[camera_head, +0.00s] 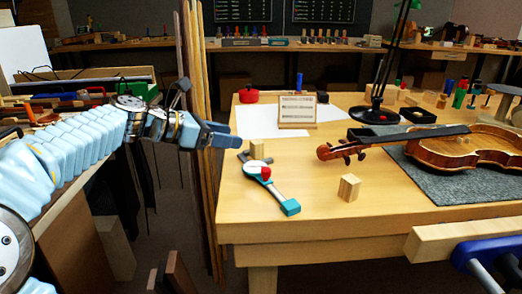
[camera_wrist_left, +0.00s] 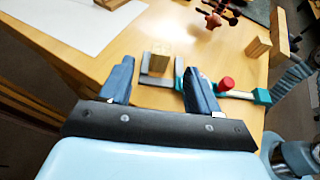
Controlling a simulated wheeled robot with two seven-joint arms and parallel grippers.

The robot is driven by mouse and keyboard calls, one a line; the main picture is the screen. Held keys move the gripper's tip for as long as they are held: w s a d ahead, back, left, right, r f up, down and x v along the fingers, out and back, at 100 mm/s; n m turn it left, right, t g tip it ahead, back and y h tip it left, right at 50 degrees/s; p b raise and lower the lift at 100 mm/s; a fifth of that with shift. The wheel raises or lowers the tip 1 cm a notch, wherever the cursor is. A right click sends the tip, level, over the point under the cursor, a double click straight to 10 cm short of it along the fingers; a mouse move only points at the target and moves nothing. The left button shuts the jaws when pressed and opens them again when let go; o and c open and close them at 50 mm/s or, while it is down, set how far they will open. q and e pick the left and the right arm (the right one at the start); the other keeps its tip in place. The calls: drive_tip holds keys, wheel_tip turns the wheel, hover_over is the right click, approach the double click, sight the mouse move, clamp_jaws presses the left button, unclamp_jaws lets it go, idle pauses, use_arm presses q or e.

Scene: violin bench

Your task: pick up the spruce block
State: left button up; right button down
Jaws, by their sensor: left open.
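Two small pale wood blocks stand on the workbench; I cannot tell by label which is spruce. One block (camera_head: 257,149) stands near the bench's left edge, by a dark grey metal piece (camera_head: 245,156). The other block (camera_head: 349,187) stands nearer the front, left of the grey mat. My left gripper (camera_head: 224,134) is open and empty, just left of and above the first block. In the left wrist view this block (camera_wrist_left: 160,63) shows between and beyond the two fingers, apart from them, with the grey piece around its base. The second block (camera_wrist_left: 257,50) is at upper right. My right gripper is not in view.
A teal-and-white tool with a red knob (camera_head: 266,173) lies close in front of the first block. A violin (camera_head: 455,150) lies on the grey mat (camera_head: 425,182). White paper (camera_head: 262,121) and a small stand (camera_head: 297,111) are behind. Tall wood strips (camera_head: 195,200) rise beside the bench.

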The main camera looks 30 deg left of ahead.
sight(252, 142)
use_arm(q)
drive_tip(key=x, duration=0.3)
drive_tip(key=shift+w+d+f, duration=0.2)
drive_tip(key=shift+w+d, duration=0.05)
drive_tip(key=b+x, duration=0.1)
drive_tip(key=x, duration=0.4)
drive_tip(key=shift+d+f, duration=0.1)
drive_tip(key=shift+f, duration=0.15)
drive_tip(key=c, duration=1)
